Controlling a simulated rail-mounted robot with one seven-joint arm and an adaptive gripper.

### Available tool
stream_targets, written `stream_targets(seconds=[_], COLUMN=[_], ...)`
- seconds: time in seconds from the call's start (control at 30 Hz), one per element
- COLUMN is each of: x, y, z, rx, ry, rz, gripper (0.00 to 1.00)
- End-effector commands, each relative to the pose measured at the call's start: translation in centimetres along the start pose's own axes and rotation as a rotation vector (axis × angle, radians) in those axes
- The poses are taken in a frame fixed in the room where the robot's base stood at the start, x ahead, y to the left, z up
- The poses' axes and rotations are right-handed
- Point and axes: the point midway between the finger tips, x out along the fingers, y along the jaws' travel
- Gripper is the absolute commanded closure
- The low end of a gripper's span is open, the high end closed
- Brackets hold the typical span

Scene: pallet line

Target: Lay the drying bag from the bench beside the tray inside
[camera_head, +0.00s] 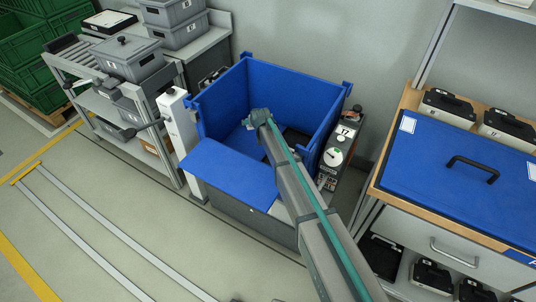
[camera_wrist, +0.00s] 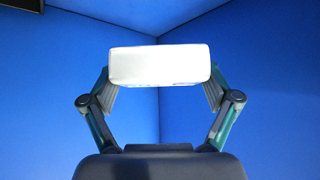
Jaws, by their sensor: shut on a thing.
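A white block-like packet, which looks like the drying bag (camera_wrist: 160,64), is held between the two fingers of my gripper (camera_wrist: 160,92) in the wrist view. Blue walls meeting in a corner fill the view behind it. In the head view my arm reaches into the blue open-topped box (camera_head: 225,98), whose front flap (camera_head: 232,174) is folded down. The packet and fingertips are hidden by my arm there. A dark object (camera_head: 297,139) inside the box, partly behind my arm, may be the tray; I cannot tell for sure.
A bench with a blue top (camera_head: 450,180) and black cases (camera_head: 447,107) stands at the right. A narrow stand with instruments (camera_head: 337,156) is against the box's right side. A rack with grey bins (camera_head: 128,58) is at the left.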

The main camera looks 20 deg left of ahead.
Motion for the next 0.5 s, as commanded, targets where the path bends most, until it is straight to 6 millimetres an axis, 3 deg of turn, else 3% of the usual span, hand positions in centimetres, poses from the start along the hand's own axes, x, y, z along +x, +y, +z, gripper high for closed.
stream_targets(seconds=[0.03,0.1,0.5], x=[1.4,2.3,5.7], y=[-0.8,-1.5,-2.2], z=[0.6,1.1,4.2], rx=[-0.008,-0.015,-0.024], ry=[-0.001,0.001,0.001], rz=[-0.008,-0.017,-0.025], gripper=[0.53,0.53,0.53])
